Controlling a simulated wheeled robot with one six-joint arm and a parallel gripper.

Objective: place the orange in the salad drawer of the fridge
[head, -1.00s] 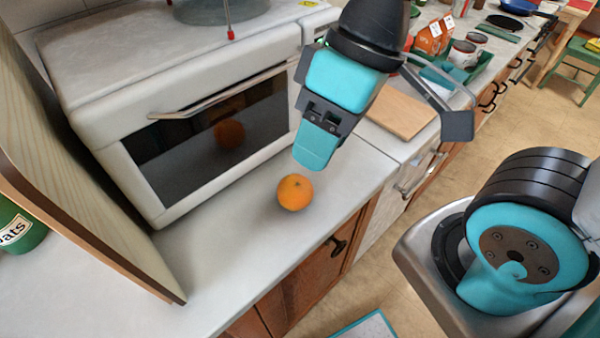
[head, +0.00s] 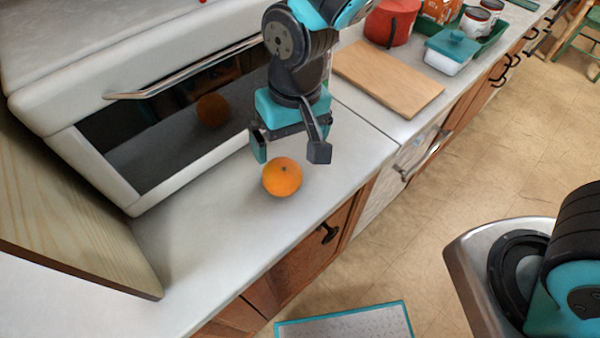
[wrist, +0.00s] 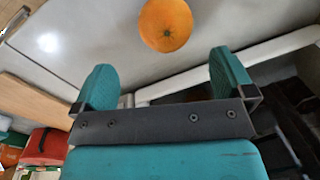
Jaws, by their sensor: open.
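The orange (head: 282,177) sits on the pale countertop in front of the white oven, near the counter's front edge. My gripper (head: 290,157) is open and empty, pointing down just above and behind the orange in the head view. In the wrist view the orange (wrist: 166,25) lies beyond the two teal fingertips (wrist: 164,72), roughly centred between them and apart from them. Neither the fridge nor its salad drawer is in view.
The white oven (head: 90,190) with its metal handle stands behind the orange. A wooden panel (head: 75,215) rises at the left. A wooden board (head: 388,78), a red pot (head: 391,22) and a teal-lidded container (head: 452,50) lie to the right. Counter beside the orange is clear.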

